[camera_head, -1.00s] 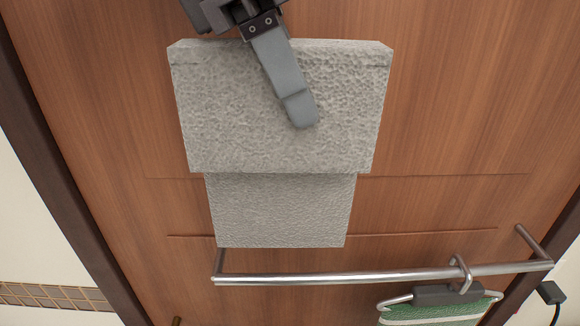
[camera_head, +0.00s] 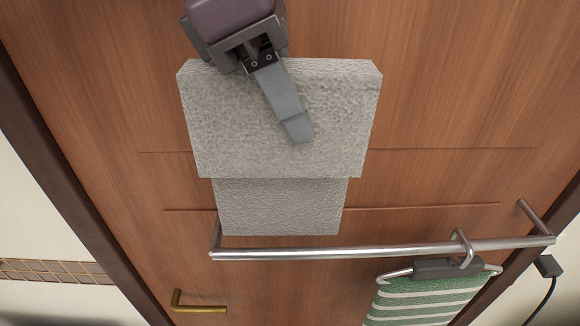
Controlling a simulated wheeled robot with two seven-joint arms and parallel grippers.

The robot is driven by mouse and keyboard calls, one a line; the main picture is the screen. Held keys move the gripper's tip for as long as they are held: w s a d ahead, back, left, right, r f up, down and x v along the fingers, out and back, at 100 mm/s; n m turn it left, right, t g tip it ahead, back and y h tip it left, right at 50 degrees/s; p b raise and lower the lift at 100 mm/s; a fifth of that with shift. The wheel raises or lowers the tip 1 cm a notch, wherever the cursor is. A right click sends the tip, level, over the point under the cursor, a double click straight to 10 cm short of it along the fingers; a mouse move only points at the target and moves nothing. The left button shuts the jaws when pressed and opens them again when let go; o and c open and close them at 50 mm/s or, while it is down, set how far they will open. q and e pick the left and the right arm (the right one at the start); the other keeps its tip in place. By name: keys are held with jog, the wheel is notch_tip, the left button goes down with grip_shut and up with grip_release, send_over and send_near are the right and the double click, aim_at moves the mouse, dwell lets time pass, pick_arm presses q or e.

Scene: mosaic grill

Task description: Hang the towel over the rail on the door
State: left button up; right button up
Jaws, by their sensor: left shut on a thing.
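A light grey folded towel (camera_head: 235,125) hangs from my left gripper (camera_head: 298,130) in front of the door (camera_head: 460,90). One grey finger lies across the towel's near face; the other finger is hidden behind the cloth. The towel shows a wide upper layer and a narrower lower flap (camera_head: 280,205) hanging below it. The metal rail (camera_head: 320,252) runs across the door just below the flap's lower edge in the picture. I cannot tell how far the towel is from the rail in depth. My right gripper is not in view.
A green and white striped towel (camera_head: 425,300) hangs from a hanger (camera_head: 448,268) hooked on the rail's right part. The rail's left part is bare. A brass door handle (camera_head: 200,308) sits below the rail's left end. A black cable shows at the right (camera_head: 546,290).

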pick_arm(q)
send_over(283, 249)
notch_tip(283, 249, down, 12)
jog(key=f, duration=0.1)
jog(key=shift+s+d+f+b, duration=0.1)
jog(key=shift+d+f+b, duration=0.05)
jog(key=shift+f+b, duration=1.6)
jog(key=shift+w+d+f+b, duration=0.15)
jog(key=shift+f+b, duration=1.05)
jog(key=shift+f, duration=0.95)
jog(key=shift+s+d+f+b, duration=0.15)
jog(key=shift+f+b, duration=1.35)
jog(key=shift+f, duration=0.45)
jog(key=o, duration=1.2)
jog(key=shift+r, duration=0.1)
jog(key=shift+a+r, duration=0.2)
jog(key=shift+r, duration=0.1)
jog(key=v, duration=0.7)
